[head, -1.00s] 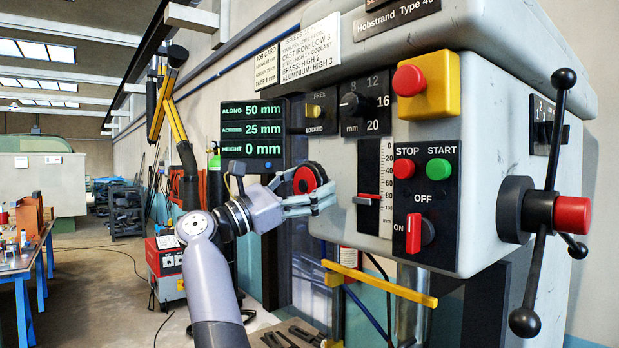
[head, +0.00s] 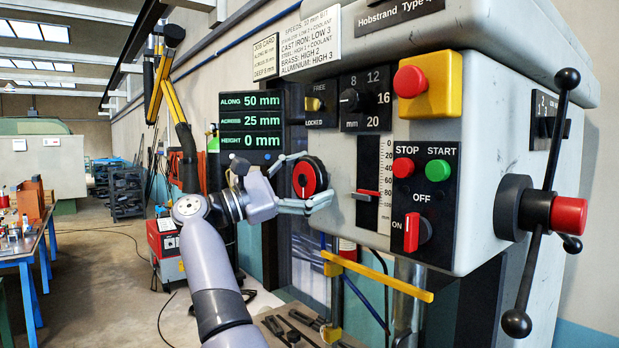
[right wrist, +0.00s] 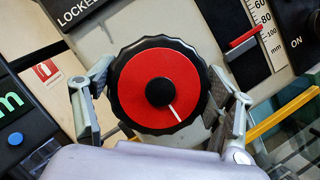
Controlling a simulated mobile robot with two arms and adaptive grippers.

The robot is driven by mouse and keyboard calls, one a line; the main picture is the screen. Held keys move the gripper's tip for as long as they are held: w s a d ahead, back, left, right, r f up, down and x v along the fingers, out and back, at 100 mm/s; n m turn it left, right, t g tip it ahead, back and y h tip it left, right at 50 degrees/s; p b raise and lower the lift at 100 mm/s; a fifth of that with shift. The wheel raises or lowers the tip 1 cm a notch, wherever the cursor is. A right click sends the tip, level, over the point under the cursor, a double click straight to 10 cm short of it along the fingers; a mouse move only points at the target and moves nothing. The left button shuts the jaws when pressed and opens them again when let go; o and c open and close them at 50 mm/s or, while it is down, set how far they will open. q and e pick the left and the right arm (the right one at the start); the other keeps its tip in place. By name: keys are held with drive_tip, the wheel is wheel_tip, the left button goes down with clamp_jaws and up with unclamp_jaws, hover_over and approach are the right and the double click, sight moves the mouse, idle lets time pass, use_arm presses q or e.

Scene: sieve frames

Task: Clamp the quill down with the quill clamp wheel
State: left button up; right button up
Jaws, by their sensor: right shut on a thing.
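The quill clamp wheel (head: 310,177) is a round black knob with scalloped edge and red face on the front left of the machine head. It also fills the middle of the right wrist view (right wrist: 158,88), where its white mark points to the lower right. My right gripper (head: 316,178) has its fingers on opposite sides of the wheel's rim and is shut on it. A silver cylinder (head: 408,300) shows below the head; I cannot tell whether it is the quill. My left gripper is not in view.
A depth scale (head: 388,165) with a red pointer is right of the wheel. The switch panel (head: 425,205), red emergency button (head: 409,82) and feed handle hub (head: 525,209) lie further right. A yellow bar (head: 380,277) runs below. The readout (head: 250,125) stands left.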

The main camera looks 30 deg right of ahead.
drive_tip(key=shift+f, duration=0.3)
drive_tip(key=o, duration=1)
drive_tip(key=shift+w, duration=0.1)
drive_tip(key=shift+o, duration=0.7)
drive_tip(key=shift+r, duration=0.2)
drive_tip(key=v, duration=0.7)
drive_tip(key=shift+a, duration=0.25)
